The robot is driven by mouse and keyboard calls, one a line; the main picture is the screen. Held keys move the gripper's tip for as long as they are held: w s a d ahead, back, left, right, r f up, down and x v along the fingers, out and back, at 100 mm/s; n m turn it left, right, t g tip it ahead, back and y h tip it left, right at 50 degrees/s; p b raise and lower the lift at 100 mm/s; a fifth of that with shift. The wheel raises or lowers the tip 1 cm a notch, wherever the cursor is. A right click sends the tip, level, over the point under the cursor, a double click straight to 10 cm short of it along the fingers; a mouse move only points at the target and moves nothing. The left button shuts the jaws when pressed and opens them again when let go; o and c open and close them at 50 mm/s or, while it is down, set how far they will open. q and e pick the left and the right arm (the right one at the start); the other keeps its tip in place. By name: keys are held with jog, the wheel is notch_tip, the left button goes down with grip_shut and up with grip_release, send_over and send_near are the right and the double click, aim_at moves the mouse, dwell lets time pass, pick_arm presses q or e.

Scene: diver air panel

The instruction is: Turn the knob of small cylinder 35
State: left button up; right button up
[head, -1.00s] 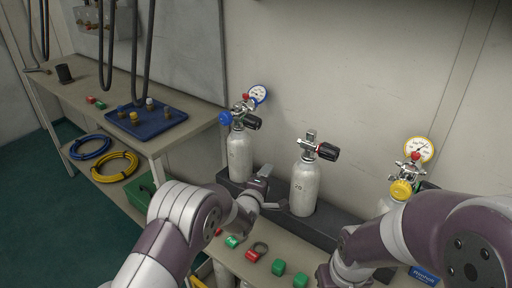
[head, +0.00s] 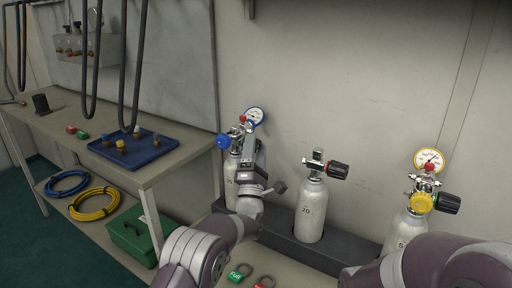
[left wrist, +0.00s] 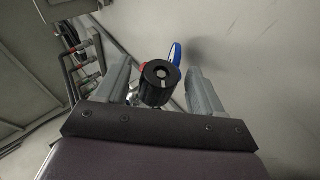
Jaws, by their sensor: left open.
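The left cylinder (head: 231,192) is pale and upright in the rack, with a blue handwheel (head: 222,141) and a pressure gauge (head: 256,115) at its top. Its number is mostly covered by my arm, so I cannot read it. My left gripper (head: 253,160) is raised in front of its valve and hides its black knob in the head view. In the left wrist view, the black knob (left wrist: 160,83) lies between the open fingers of my left gripper (left wrist: 157,72), with gaps on both sides. My right arm shows at the lower right, its gripper out of view.
A cylinder marked 20 (head: 311,212) stands in the middle of the dark rack (head: 340,262). A right cylinder (head: 404,232) carries a yellow handwheel (head: 422,203) and gauge. A bench with a blue tray (head: 160,150) is at left, a green box (head: 128,232) below.

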pick_arm(q)
jog(key=shift+w+d+r, duration=0.1)
jog(key=shift+w+r, duration=0.25)
jog(key=shift+w, duration=0.05)
jog(key=c, duration=1)
pick_arm(e)
jog(key=shift+r, duration=0.1)
pick_arm(q)
jog(key=m+g+p, duration=0.1)
jog(key=g, duration=0.1)
jog(key=m+g+p, duration=0.1)
jog(key=p, duration=0.1)
jog(key=shift+r+m+g+h, duration=0.2)
jog(key=shift+m+g+h, duration=0.1)
jog(key=shift+g+h, duration=0.1)
jog(key=shift+m+g+p, duration=0.5)
jog(key=shift+g+p, duration=0.4)
jog(key=shift+p, duration=0.15)
jog(key=shift+f+m+g+p, duration=0.2)
jog(key=shift+m+g+p, duration=0.1)
jog(key=shift+g+p, duration=0.4)
pick_arm(e)
notch_tip(320, 180, up, 6)
jog(key=shift+r, duration=0.15)
